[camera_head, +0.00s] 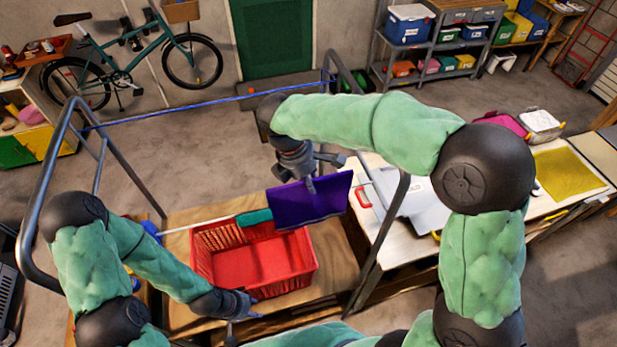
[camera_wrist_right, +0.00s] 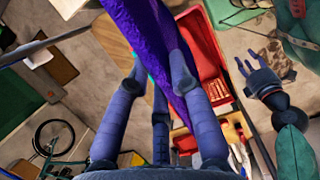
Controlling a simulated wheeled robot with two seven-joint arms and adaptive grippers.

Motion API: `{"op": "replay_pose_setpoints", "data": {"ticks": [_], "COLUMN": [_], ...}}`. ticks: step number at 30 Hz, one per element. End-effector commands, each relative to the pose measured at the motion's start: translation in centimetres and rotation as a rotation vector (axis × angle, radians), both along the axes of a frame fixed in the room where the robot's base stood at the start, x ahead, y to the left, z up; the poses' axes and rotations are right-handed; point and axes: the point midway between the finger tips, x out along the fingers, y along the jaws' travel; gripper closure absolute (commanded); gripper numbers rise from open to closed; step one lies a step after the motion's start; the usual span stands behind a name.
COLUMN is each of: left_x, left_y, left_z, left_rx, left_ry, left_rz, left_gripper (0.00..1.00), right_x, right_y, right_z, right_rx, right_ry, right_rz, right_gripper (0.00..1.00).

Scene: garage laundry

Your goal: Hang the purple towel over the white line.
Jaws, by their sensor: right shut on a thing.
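The purple towel (camera_head: 300,203) hangs spread from my right gripper (camera_head: 311,180), above the back right of the red basket (camera_head: 255,265). In the right wrist view the towel (camera_wrist_right: 150,40) runs between the fingers of my right gripper (camera_wrist_right: 160,85), which is shut on it. The white line (camera_head: 200,222) crosses above the basket. The towel hides part of it, and I cannot tell if they touch.
A teal cloth (camera_head: 255,218) is at the white line, left of the towel. A blue line (camera_head: 210,104) runs farther back across the metal rack frame (camera_head: 45,190). A white table (camera_head: 400,225) stands to the right. The basket rests on a wooden surface (camera_head: 190,318).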

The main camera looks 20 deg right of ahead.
Motion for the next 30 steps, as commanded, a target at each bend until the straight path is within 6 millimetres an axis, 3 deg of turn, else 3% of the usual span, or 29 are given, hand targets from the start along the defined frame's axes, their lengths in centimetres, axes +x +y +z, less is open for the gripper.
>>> {"op": "replay_pose_setpoints", "data": {"ticks": [21, 30], "left_x": [0.0, 0.0], "left_y": [0.0, 0.0], "left_z": [-2.9, -3.5], "left_rx": [0.000, 0.000], "left_ry": [0.000, 0.000], "left_rz": [0.000, 0.000], "left_gripper": [0.60, 0.60], "right_x": [0.0, 0.0], "right_y": [0.0, 0.0], "right_z": [-5.1, -6.2], "right_rx": [-0.001, 0.000], "right_ry": [0.002, 0.001], "right_rz": [0.000, -0.001], "right_gripper": [1.00, 1.00]}}
